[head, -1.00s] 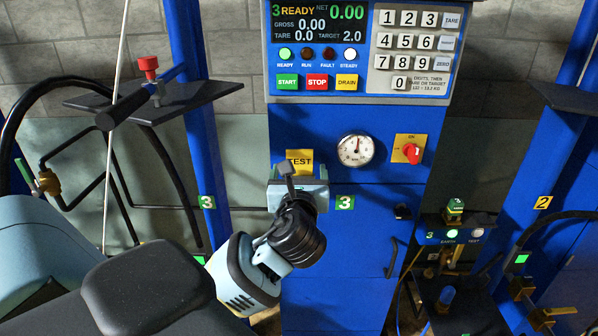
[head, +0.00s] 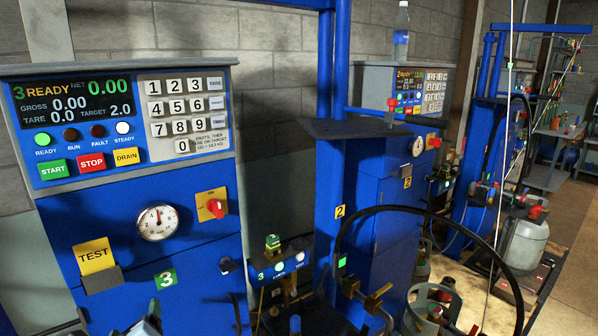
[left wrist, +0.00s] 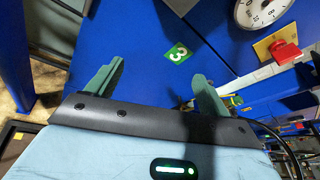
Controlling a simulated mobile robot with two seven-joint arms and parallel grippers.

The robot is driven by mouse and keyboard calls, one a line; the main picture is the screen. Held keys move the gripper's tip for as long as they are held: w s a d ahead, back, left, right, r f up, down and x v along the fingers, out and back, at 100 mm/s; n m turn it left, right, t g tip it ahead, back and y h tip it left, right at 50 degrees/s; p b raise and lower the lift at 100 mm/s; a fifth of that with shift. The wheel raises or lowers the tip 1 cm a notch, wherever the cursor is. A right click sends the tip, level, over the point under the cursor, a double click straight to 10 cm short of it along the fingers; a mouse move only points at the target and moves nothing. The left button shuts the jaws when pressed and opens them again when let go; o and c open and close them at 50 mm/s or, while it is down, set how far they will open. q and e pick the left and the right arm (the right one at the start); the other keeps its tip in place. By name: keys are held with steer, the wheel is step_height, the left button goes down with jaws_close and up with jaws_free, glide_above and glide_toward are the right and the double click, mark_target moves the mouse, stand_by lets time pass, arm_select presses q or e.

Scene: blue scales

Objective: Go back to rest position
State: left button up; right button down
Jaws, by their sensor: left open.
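My left gripper shows only in part at the bottom left edge of the head view. In the left wrist view my left gripper (left wrist: 157,88) has its two green-grey fingers wide apart with nothing between them. Beyond the fingers is the blue front of scale cabinet 3 (head: 130,230), with its green 3 label (left wrist: 178,53). A pressure gauge (head: 157,222), a red knob on a yellow plate (head: 212,206) and a yellow TEST plate (head: 95,257) are on that cabinet. My right gripper is in neither view.
The scale 3 display (head: 70,101) reads READY and 0.00. To the right stand a blue post with a dark shelf (head: 350,129), scale cabinet 2 (head: 395,215), a black hose (head: 450,212) and gas cylinders (head: 525,245). Open floor (head: 572,235) shows at the far right.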

arm_select(q)
steer(key=s+d+f+n+g+h, duration=0.1)
steer(key=s+d+f+n+h, duration=0.3)
steer(key=f, duration=0.5)
steer(key=s+d+f+n+g+h, duration=0.2)
steer(key=s+d+f+n, duration=0.3)
steer(key=f, duration=0.5)
steer(key=s+d+f+n+h, duration=0.1)
steer(key=s+d+f+n, duration=0.1)
steer(key=s+f+n, duration=0.3)
steer(key=s+d+f+n+g+h, duration=0.1)
steer(key=s+d+f+n+h, duration=0.1)
steer(key=s+f+n, duration=0.3)
steer(key=shift+s+d+n, duration=0.5)
steer(key=shift+s+n, duration=1.4)
steer(key=shift+s, duration=1.3)
